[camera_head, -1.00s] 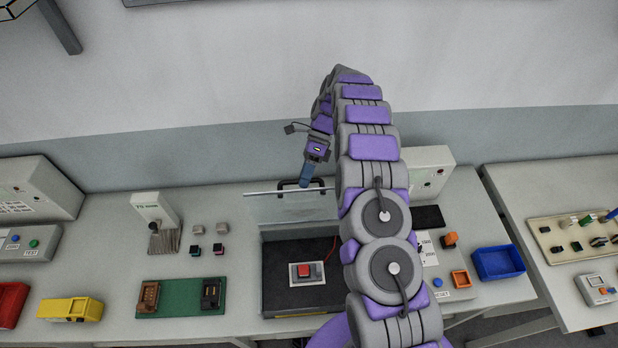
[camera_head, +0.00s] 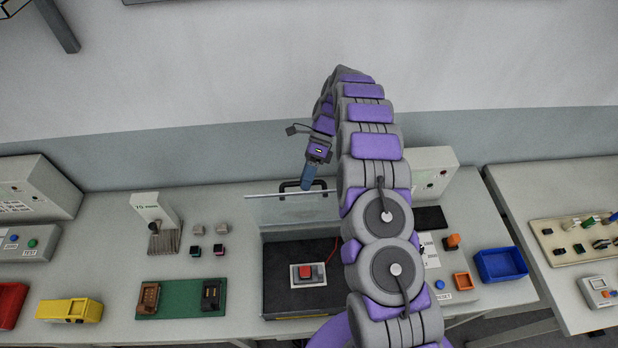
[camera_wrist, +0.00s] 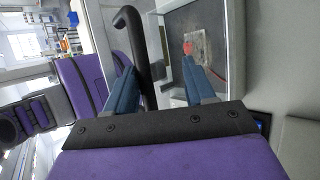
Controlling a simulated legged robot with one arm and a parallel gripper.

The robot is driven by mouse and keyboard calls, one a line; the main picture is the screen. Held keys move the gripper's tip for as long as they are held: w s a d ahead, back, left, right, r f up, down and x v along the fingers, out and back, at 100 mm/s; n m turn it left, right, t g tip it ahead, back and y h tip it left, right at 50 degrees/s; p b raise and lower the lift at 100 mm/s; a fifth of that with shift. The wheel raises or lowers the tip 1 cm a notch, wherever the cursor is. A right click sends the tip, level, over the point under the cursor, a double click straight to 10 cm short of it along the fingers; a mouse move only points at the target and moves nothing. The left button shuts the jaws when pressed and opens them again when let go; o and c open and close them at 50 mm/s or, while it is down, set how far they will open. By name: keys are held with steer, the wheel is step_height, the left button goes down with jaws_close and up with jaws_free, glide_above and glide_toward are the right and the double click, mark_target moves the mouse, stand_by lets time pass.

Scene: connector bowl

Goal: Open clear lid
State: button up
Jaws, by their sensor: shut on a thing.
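The clear lid (camera_head: 275,212) stands raised, roughly upright, at the back of a dark open box (camera_head: 275,283) in the head view. Its black handle (camera_head: 318,184) is at the top edge. My gripper (camera_head: 306,185) is at the handle. In the wrist view, the black handle bar (camera_wrist: 140,50) runs between the blue fingers of my gripper (camera_wrist: 162,80), close to the left finger. My gripper is shut on the handle. My arm hides the right part of the lid and box. Inside the box sits a red button (camera_head: 305,273) on a light base.
A green board (camera_head: 180,312) with connectors and a yellow bin (camera_head: 70,310) lie left of the box. A white upright unit (camera_head: 155,212) stands left of the lid.

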stand_by(0.5)
steer(key=s+d+r+b, duration=0.1)
steer(key=s+r+b, duration=0.1)
steer(key=s, duration=0.5)
steer(key=s+d+r+b, duration=0.1)
steer(key=s+r, duration=0.2)
steer(key=s, duration=0.5)
steer(key=shift+s+d+b, duration=0.3)
steer(key=shift+b, duration=0.05)
steer(key=shift+c, duration=0.2)
